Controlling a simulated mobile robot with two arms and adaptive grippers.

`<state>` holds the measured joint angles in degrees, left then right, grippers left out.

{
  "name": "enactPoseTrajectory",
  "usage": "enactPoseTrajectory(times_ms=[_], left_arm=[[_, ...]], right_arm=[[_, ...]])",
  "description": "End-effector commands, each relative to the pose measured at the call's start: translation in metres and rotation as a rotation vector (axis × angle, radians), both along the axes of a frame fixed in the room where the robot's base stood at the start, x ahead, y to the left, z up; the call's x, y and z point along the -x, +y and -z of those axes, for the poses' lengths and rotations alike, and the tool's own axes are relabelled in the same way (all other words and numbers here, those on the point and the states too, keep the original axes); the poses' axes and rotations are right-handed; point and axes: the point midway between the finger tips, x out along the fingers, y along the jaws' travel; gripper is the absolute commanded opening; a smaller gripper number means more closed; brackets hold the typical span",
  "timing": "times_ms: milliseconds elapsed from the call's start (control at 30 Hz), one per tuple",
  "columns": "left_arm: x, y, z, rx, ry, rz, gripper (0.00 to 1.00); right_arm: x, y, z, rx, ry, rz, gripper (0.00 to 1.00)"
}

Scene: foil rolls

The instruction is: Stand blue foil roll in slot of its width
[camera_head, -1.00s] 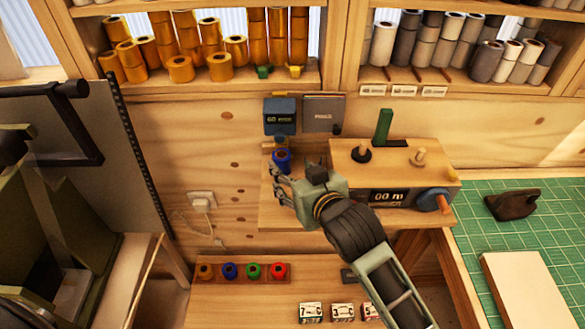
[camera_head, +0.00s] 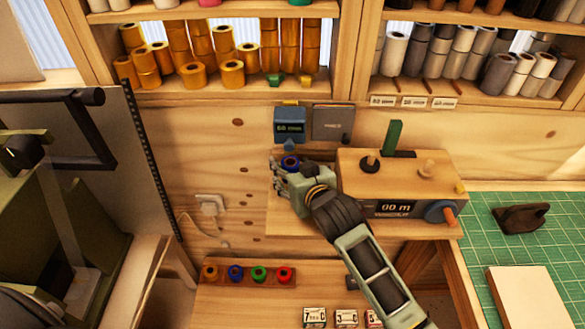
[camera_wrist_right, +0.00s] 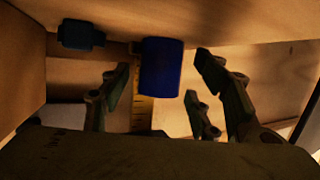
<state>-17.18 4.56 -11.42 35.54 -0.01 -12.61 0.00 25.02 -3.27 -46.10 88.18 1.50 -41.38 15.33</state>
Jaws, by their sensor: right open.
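The blue foil roll (camera_head: 290,162) is on the wooden ledge below a blue display box (camera_head: 290,122). In the wrist view the roll (camera_wrist_right: 161,67) shows in the gap between the fingers, toward their far ends. My right gripper (camera_head: 277,178) is open around the near side of the roll; I cannot tell whether a finger touches it. In the wrist view its fingers (camera_wrist_right: 165,88) stand apart on both sides. Three small labels (camera_head: 412,102) mark the front of the right shelf (camera_head: 400,88), where grey and white rolls stand between wooden dividers. My left gripper is not in view.
A wooden winder box (camera_head: 400,170) with pegs and a crank stands right of the gripper. A rack (camera_head: 248,284) of coloured spools and several number blocks lie below. A yellow ruler strip (camera_wrist_right: 143,112) runs by the roll. A green cutting mat (camera_head: 480,240) lies right.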

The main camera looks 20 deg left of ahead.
Motion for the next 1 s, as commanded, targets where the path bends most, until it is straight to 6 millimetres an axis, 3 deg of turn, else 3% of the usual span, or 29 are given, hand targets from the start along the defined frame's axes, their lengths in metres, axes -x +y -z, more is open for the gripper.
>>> enactPoseTrajectory(times_ms=[67,633,1000], left_arm=[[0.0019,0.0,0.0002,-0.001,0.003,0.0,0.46],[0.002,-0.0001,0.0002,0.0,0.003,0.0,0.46],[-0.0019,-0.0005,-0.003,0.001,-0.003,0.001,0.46]], right_arm=[[0.0,0.0,-0.0001,0.0,0.0,0.0,0.56],[0.0002,-0.0003,0.0,-0.001,0.001,0.0,0.07],[-0.0002,-0.0019,-0.0003,0.0,0.001,0.0,0.06]])
